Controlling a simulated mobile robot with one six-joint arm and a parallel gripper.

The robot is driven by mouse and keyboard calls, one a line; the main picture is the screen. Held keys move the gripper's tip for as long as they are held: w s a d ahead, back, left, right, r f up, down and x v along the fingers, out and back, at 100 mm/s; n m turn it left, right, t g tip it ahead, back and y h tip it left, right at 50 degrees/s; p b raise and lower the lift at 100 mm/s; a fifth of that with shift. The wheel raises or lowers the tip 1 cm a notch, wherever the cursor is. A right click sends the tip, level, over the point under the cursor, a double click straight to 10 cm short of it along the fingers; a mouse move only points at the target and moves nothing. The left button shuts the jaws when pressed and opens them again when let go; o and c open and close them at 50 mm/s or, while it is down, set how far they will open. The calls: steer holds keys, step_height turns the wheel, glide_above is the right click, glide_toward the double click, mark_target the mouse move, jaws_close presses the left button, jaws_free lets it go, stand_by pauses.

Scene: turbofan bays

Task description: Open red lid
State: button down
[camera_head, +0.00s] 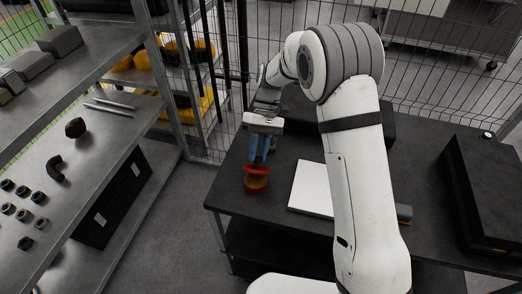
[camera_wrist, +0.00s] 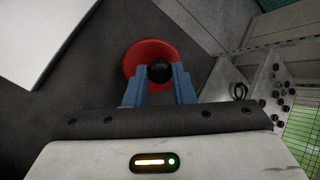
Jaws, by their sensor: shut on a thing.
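The red lid (camera_head: 257,170) is a round disc. In the wrist view the red lid (camera_wrist: 139,62) fills the space ahead of the fingers, with a round black knob (camera_wrist: 159,72) at its middle. My gripper (camera_head: 259,162) has blue fingers pointing down; in the wrist view my gripper (camera_wrist: 160,76) is shut on the black knob. A small round red container (camera_head: 256,185) stands on the dark table directly beneath the lid. A brownish-yellow area shows between lid and container rim, so the lid seems raised a little. The lid hides part of the container.
The dark table (camera_head: 235,195) has a white sheet or panel (camera_head: 308,187) right of the container. A black case (camera_head: 485,190) sits at the far right. Metal shelves (camera_head: 90,125) with small parts stand at left. A wire fence (camera_head: 420,85) runs behind.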

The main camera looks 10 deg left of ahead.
steer(key=c, duration=1.2)
jaws_free()
steer(key=shift+w+r, duration=0.15)
steer(key=b+v, duration=0.1)
steer(key=v, duration=0.6)
steer(key=shift+r+b, duration=0.15)
steer(key=shift+b, duration=0.25)
steer(key=shift+w, duration=0.1)
